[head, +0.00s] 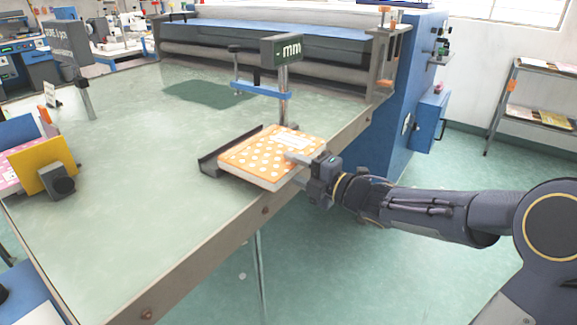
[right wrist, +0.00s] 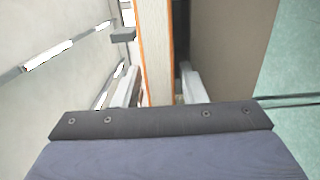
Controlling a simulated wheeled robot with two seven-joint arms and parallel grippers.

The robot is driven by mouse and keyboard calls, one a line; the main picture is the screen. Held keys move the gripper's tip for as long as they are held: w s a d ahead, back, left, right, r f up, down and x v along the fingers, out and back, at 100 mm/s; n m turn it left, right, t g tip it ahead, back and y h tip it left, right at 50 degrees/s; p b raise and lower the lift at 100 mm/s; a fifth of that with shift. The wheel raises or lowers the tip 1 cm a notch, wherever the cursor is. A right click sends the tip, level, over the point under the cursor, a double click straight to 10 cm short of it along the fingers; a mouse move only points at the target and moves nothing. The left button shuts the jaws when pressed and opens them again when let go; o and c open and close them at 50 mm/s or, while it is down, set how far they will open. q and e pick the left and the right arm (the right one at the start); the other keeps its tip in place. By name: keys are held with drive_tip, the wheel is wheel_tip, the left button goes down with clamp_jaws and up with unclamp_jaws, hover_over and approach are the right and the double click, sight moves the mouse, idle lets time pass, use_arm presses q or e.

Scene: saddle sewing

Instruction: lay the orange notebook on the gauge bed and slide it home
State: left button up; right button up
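The orange notebook (head: 262,153), with white dots, a white label and pale page edges, is at the table's right edge. It covers most of the dark gauge bed (head: 212,163), whose wall shows along its left side. I cannot tell whether its underside touches the bed. My right gripper (head: 303,165) is shut on its near right edge, one finger above the cover. In the right wrist view the notebook (right wrist: 156,55) stands edge-on between the two fingers (right wrist: 160,90). The lower finger is hidden in the head view. My left gripper is not in view.
A post with a "mm" display (head: 282,50) and blue arm (head: 262,89) stands behind the notebook. A blue roller machine (head: 270,30) closes off the back. The middle of the green table (head: 150,150) is clear.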

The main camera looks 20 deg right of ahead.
drive_tip(key=shift+s+d+f, duration=0.2)
drive_tip(key=shift+s+d, duration=0.2)
drive_tip(key=shift+d, duration=0.1)
drive_tip(key=shift+s+d+f, duration=0.2)
drive_tip(key=shift+s+d, duration=0.2)
drive_tip(key=shift+d, duration=0.05)
drive_tip(key=shift+s+d+r, duration=0.15)
drive_tip(key=shift+s, duration=0.2)
drive_tip(key=shift+v, duration=1.3)
drive_tip(key=shift+r, duration=0.1)
